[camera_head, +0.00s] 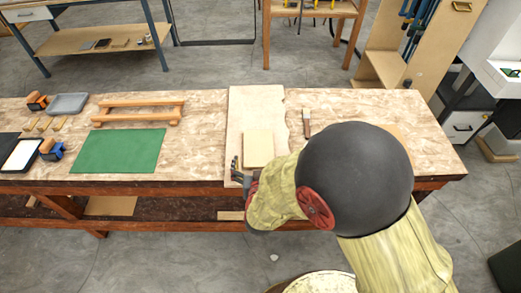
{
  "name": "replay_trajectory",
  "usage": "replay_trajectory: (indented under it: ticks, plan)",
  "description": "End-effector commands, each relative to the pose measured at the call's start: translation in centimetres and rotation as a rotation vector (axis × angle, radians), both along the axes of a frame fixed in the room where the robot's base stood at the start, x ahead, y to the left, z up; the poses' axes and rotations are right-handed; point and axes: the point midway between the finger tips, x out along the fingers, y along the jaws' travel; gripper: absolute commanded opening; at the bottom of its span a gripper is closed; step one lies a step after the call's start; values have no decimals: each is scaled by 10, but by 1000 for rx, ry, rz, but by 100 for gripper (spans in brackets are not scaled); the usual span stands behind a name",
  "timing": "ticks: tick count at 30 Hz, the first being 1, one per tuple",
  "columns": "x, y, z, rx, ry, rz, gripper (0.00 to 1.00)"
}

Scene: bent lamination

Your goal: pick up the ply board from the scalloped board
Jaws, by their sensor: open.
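The ply board (258,149) is a small pale rectangular panel. It lies flat on the scalloped board (257,108), a longer light wooden board with a wavy right edge, on the workbench. My gripper (237,169) is at the front left of the ply board, near the bench's front edge. It is open, with nothing seen between its fingers. The gap between the fingers and the ply board is too small to judge.
A brush (306,122) lies right of the scalloped board. A green mat (118,151) lies to the left, with a wooden rack (138,112) behind it. A grey tray (68,104), clamps and a white-topped pad (21,154) are at the far left. The bench's front edge is close below my gripper.

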Motion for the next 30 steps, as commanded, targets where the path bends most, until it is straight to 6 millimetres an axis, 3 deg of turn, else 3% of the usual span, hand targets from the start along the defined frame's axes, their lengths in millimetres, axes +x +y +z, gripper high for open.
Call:
replay_trajectory:
  ticks: [15, 22, 30]
  plan:
    - [54, -7, -17, 0, 2, 0, 100]
    - [55, -7, -16, 0, 4, 1, 100]
    - [54, -7, -17, -2, 5, 1, 85]
